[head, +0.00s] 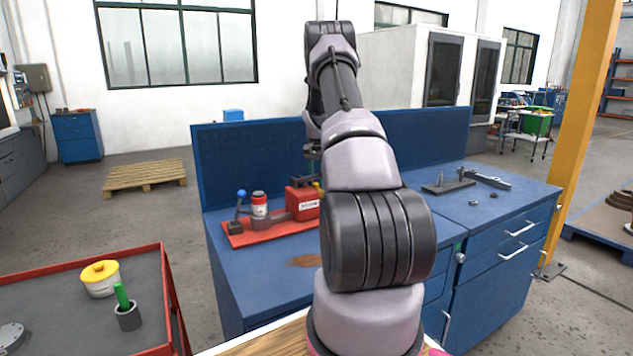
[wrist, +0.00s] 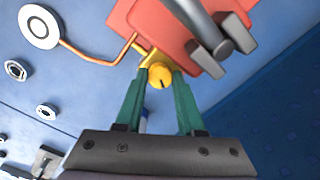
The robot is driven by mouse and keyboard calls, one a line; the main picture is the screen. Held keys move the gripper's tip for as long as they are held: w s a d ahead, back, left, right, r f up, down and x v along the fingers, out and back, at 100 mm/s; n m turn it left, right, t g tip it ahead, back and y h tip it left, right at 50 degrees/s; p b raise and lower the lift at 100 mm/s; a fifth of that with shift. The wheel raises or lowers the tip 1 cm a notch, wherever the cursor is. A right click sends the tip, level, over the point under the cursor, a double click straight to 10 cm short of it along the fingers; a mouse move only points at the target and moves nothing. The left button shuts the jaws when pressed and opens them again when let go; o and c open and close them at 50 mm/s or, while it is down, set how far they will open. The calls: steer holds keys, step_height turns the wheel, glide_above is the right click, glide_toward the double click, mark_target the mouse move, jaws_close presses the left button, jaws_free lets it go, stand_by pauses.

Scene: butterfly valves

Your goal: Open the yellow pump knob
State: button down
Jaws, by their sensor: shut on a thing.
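The yellow pump knob (wrist: 160,76) shows in the wrist view, a round yellow knob with a dark mark, beside the red pump body (wrist: 180,30). My gripper (wrist: 160,84) has its two green fingers on either side of the knob and is shut on it. In the head view the red pump (head: 302,203) stands on the blue workbench, with a small bit of yellow at its right side. My arm hides the gripper and most of the knob in that view.
A copper-coloured pipe (wrist: 95,58) runs from the pump to a white round gauge (wrist: 40,27). Loose nuts (wrist: 16,70) lie on the blue bench top (head: 265,275). A red-edged cart (head: 165,290) stands at the left. Metal tools (head: 450,186) lie on the bench's right side.

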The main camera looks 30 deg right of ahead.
steer(key=shift+r, duration=0.1)
stand_by(0.3)
steer(key=c, duration=0.8)
jaws_free()
